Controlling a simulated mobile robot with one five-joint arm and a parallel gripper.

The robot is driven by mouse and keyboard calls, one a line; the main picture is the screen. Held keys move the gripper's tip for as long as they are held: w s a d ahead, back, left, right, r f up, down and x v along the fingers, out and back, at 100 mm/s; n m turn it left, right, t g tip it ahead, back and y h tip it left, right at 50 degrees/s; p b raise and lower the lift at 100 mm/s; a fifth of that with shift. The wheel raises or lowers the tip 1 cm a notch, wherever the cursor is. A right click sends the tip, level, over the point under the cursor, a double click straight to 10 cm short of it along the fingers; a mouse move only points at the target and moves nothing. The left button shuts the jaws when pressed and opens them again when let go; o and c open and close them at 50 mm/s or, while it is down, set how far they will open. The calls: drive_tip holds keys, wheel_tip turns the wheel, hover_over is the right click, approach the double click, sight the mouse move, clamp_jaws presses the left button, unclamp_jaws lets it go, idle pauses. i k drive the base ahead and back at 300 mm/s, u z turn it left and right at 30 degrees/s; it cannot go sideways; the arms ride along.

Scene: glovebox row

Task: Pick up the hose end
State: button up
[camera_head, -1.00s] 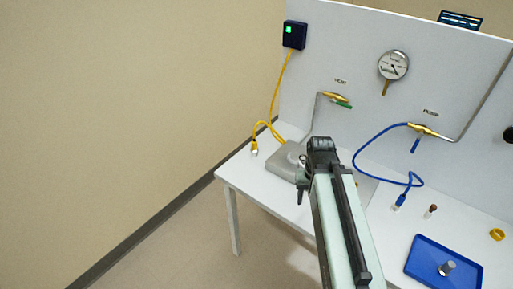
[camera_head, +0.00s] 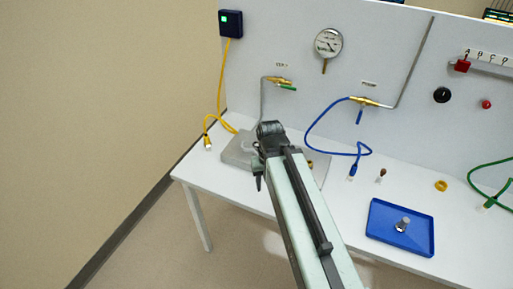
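My gripper (camera_head: 262,160) is at the end of my pale green arm, over the left part of the white bench, by a grey block. Its fingers are small and dark, and I cannot tell whether they are open or shut. Three hoses show. A yellow hose (camera_head: 219,108) hangs from a dark box and its end (camera_head: 208,143) is near the bench's left edge.
A blue tray (camera_head: 382,240) with a metal part stands at the front right of the white bench (camera_head: 335,203). A yellow ring (camera_head: 441,185) and a small brown-topped vial (camera_head: 381,175) lie behind it. A grey block (camera_head: 236,150) is left of my gripper. A gauge panel stands behind.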

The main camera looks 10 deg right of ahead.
sight(207, 143)
drive_tip(key=u, duration=1.15)
drive_tip(key=i, duration=1.25)
drive_tip(key=u, duration=1.6)
